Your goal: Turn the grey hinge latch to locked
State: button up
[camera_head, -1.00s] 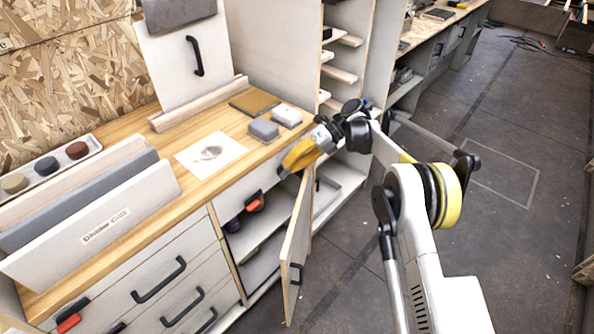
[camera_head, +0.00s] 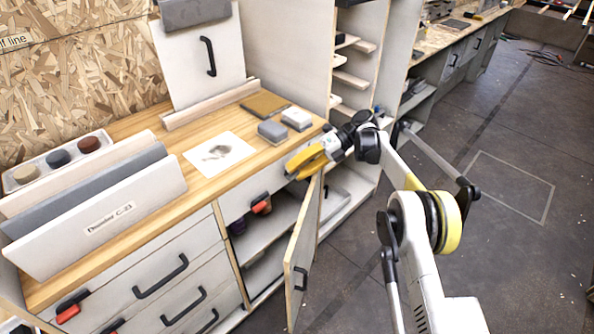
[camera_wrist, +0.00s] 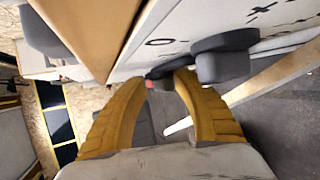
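A dark grey latch (camera_wrist: 222,58) with rounded ends shows in the wrist view, on the pale cabinet front under the worktop edge. Small black marks, a circle and crosses, are printed on the panel beside it. My gripper (camera_wrist: 162,80) has yellow fingers parted, with the tips close to the latch's narrower dark part; I cannot tell whether they touch it. In the head view my gripper (camera_head: 292,174) is at the front edge of the worktop, above the open cabinet door, and largely hides the latch there.
The cabinet door (camera_head: 302,245) stands open below my gripper. A black latch with a red end (camera_head: 261,204) is on the front to the left. Grey blocks (camera_head: 272,131) and a printed sheet (camera_head: 218,152) lie on the worktop (camera_head: 195,112).

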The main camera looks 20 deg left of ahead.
aim_at(297, 171)
jog(key=shift+w+d, duration=0.1)
jog(key=shift+w, duration=0.05)
jog(key=shift+r, duration=0.4)
notch_tip(297, 171, up, 9)
jog(key=shift+r, duration=0.15)
dwell(0.3)
